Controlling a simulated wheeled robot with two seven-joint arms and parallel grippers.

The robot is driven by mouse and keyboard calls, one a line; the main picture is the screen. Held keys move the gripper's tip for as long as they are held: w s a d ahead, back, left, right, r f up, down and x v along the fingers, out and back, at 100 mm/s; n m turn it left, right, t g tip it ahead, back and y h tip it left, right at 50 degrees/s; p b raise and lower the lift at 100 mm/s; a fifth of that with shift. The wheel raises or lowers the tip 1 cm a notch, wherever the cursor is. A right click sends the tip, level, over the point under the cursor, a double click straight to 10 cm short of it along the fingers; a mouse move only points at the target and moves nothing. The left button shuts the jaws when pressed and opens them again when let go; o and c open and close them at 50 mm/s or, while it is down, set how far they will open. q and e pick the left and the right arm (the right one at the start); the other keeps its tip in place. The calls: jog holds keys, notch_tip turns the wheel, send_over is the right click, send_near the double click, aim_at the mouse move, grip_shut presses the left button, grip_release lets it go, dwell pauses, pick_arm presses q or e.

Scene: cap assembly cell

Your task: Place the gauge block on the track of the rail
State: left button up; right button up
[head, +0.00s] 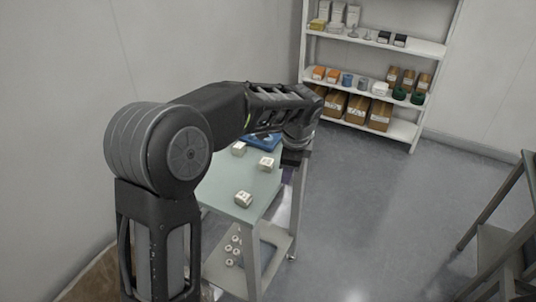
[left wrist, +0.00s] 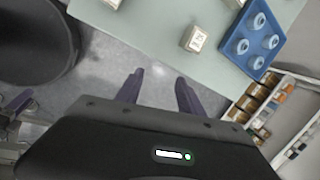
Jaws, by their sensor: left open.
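Three small cream blocks with marked faces lie on the pale green table: a front block (head: 243,199), a middle block (head: 266,163) and a back block (head: 238,149). I cannot tell which is the gauge block. No rail track can be made out. My left gripper (head: 292,158) is past the table's right edge, near the middle block. In the left wrist view its fingers (left wrist: 160,76) are open and empty, with floor between them. One block (left wrist: 194,39) lies beyond the fingertips, apart from them. My right gripper is not in view.
A blue tray (left wrist: 251,61) holding several pale rings is at the table's (head: 222,186) back, partly hidden by my arm in the head view. Several white rings (head: 234,240) lie on the lower shelf.

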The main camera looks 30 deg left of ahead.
pick_arm(q)
jog(key=s+d+f+n+h, duration=0.2)
jog(key=s+d+f+n, duration=0.15)
jog(key=d+f, duration=0.5)
jog(key=s+d+f+n+h, duration=0.2)
jog(key=d+f+n, duration=0.3)
jog(key=f, duration=0.6)
jog(key=s+d+f+n, duration=0.2)
jog(key=s+f, duration=0.2)
jog(key=s, duration=0.4)
jog(key=s+d+f+n+g+h, duration=0.1)
jog(key=s+d+f+n, duration=0.1)
jog(key=s+f, duration=0.3)
jog(key=s+d+f+n+g+h, duration=0.1)
jog(key=s+d+f+n, duration=0.1)
jog(key=s, duration=0.9)
notch_tip(320, 180, down, 2)
jog(key=shift+f+n, duration=0.25)
jog(key=shift+n, duration=0.6)
jog(key=shift+a, duration=0.1)
jog(key=shift+c, duration=1)
